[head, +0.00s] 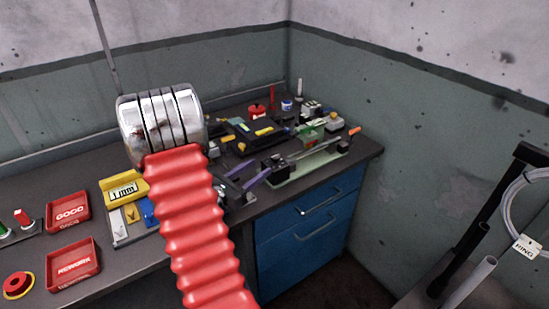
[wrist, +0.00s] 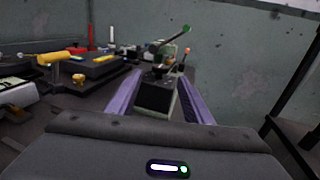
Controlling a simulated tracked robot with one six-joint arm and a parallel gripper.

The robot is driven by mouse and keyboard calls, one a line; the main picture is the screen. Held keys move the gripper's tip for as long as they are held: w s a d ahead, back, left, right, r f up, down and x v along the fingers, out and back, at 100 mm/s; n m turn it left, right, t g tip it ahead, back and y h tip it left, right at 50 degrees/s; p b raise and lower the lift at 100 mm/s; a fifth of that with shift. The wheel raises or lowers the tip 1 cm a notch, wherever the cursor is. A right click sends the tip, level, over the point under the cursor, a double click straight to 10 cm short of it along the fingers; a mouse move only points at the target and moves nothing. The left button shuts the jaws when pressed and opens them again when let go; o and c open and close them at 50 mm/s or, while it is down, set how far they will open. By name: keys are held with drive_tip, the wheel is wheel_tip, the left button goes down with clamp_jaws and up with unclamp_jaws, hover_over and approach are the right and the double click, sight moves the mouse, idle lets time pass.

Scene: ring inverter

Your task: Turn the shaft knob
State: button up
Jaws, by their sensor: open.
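A long pale-green fixture (head: 308,166) lies near the right front edge of the bench, with a dark block (head: 274,165) at its near left end. A thin metal rod runs along it, and an orange knob (head: 355,130) shows at its right end. In the wrist view the dark block (wrist: 156,98) appears between my purple fingers, and an orange tip (wrist: 186,50) shows behind it. My gripper (head: 256,167) is open and empty at the block's left; it also shows in the wrist view (wrist: 160,76). I cannot tell whether the fingers touch the block.
A yellow gauge block (head: 123,190), a red GOOD tray (head: 68,211) and a red REWORK tray (head: 72,264) lie at left. Several dark fixtures and small parts crowd the back. Walls stand behind and right. A black frame with a cable (head: 520,190) stands at right.

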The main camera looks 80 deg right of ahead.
sight(272, 159)
drive_tip(key=x, duration=0.9)
drive_tip(key=shift+s+d, duration=0.2)
drive_tip(key=shift+d, duration=0.05)
drive_tip(key=shift+c, duration=0.3)
